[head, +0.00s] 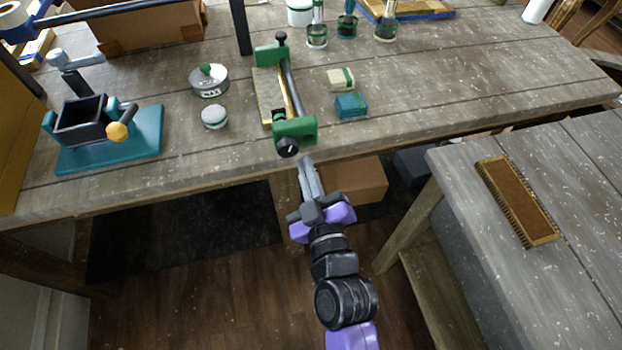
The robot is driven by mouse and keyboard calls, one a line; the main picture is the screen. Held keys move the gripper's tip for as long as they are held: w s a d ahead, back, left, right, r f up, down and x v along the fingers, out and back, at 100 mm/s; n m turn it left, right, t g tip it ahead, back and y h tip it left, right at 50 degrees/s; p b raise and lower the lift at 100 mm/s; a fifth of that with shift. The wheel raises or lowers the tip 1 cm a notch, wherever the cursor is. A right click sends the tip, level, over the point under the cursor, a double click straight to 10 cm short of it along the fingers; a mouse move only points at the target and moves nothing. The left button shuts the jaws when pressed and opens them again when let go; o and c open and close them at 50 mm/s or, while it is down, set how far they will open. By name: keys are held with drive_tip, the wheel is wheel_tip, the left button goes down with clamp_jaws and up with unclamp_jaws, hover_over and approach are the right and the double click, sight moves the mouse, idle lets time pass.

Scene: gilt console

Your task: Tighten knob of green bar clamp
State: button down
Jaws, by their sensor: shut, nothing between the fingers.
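The green bar clamp (288,87) lies on the wooden workbench (400,90), its dark bar running from the back toward the front edge. One green jaw is at the far end and a larger one at the near end, beside a gilt strip. Its black knob (288,147) faces me at the bench's front edge and carries a white mark. My gripper (304,160) is shut and empty, its fingertips just below and right of the knob. From this view I cannot tell whether they touch it.
A teal vise-like fixture (110,137) stands at left, with a round tin (210,80) and a small white jar (215,117) nearby. Small cream (341,79) and teal (351,105) blocks lie right of the clamp. A second table (560,200) with a brush (517,200) stands at right.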

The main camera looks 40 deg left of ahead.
drive_tip(key=shift+x, duration=0.85)
drive_tip(key=shift+s+a+r+p, duration=0.35)
drive_tip(key=shift+r+p, duration=0.15)
drive_tip(key=shift+p, duration=0.05)
idle(0.5)
drive_tip(key=shift+s+a+f+b, duration=0.1)
drive_tip(key=shift+a+b, duration=0.05)
drive_tip(key=shift+b, duration=0.15)
drive_tip(key=shift+s+a+f, duration=0.15)
drive_tip(key=shift+s+a, duration=0.05)
drive_tip(key=shift+s+a+b, duration=0.1)
drive_tip(key=shift+s+b, duration=0.05)
drive_tip(key=shift+b, duration=0.15)
drive_tip(key=shift+f+b, duration=0.45)
drive_tip(key=shift+b, duration=0.35)
drive_tip(key=b+v, duration=0.2)
drive_tip(key=v, duration=0.4)
drive_tip(key=shift+w+d+f, duration=0.2)
drive_tip(key=shift+d+f, duration=0.05)
drive_tip(key=shift+d, duration=0.1)
